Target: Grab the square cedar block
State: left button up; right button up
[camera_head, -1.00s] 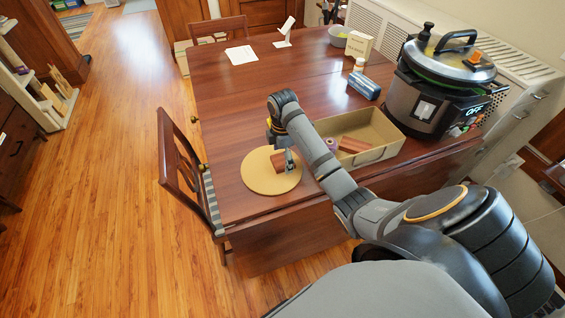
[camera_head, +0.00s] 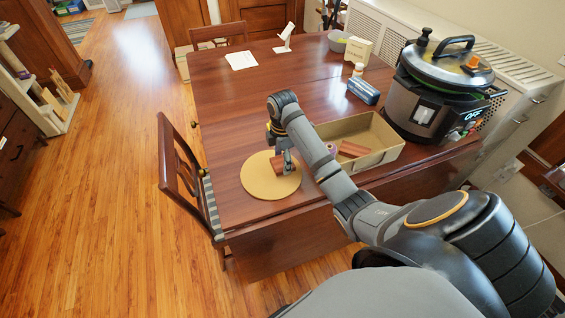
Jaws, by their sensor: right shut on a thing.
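A small reddish-brown block (camera_head: 277,164), which looks like the square cedar block, is at the round tan board (camera_head: 262,184) on the table. My right gripper (camera_head: 286,165) points down over the board and is shut on this block. The gripper and its arm cover part of the block, so its full shape is hidden. I cannot tell whether the block touches the board or is just above it. My left gripper is not in view.
A tan open box (camera_head: 385,158) right of my right arm holds a reddish block (camera_head: 352,149) and a purplish item (camera_head: 331,147). A large cooker (camera_head: 435,95) stands behind it. A blue package (camera_head: 363,90) lies farther back. A chair (camera_head: 180,165) stands left. The table's middle is clear.

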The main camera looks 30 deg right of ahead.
notch_tip(320, 180, up, 2)
jog(key=s+a+r+p, duration=0.1)
jog(key=s+r+p, duration=0.8)
jog(key=s, duration=0.5)
jog(key=shift+a+r+p, duration=0.3)
jog(key=shift+a+r, duration=0.05)
jog(key=shift+a, duration=0.05)
